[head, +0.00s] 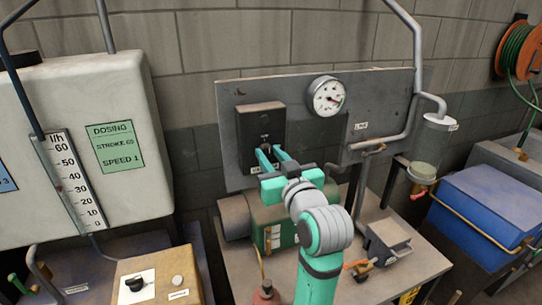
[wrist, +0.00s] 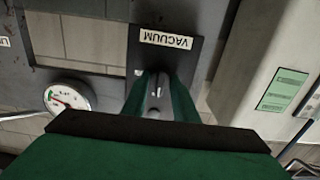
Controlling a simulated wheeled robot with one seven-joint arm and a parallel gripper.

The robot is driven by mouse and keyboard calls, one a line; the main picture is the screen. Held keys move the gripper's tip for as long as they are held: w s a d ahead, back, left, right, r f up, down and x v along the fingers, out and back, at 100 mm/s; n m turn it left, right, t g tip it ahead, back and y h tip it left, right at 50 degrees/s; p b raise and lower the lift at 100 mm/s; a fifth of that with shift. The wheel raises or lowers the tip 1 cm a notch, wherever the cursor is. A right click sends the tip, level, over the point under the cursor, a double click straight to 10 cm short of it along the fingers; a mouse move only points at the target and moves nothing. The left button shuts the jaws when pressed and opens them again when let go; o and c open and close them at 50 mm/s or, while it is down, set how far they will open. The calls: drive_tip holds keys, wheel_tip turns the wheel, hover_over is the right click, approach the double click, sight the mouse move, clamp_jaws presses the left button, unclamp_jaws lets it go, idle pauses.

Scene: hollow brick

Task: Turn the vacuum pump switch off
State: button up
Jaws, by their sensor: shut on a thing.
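The vacuum pump switch is on a dark box (head: 260,128) fixed to the grey panel in the head view. In the wrist view the box shows with an upside-down VACUUM label (wrist: 165,40). The grey switch lever (wrist: 156,93) shows between my gripper's green fingers. My gripper (head: 270,150) reaches the front of the box, and in the wrist view my gripper (wrist: 158,76) is shut on the lever. The fingers hide part of the lever, so its exact position is hard to tell.
A round gauge (head: 327,96) is on the panel (head: 220,110) right of the box. A green pump (head: 270,215) stands on the bench below my arm. A pale dosing tank (head: 95,95) stands left, a blue box (head: 490,205) right. Pipes (head: 402,130) run along the panel's right side.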

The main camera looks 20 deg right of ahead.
idle(0.3)
drive_tip(key=o, duration=1)
drive_tip(key=s, duration=1.1)
drive_tip(key=shift+d, duration=0.2)
drive_tip(key=shift+w, duration=0.1)
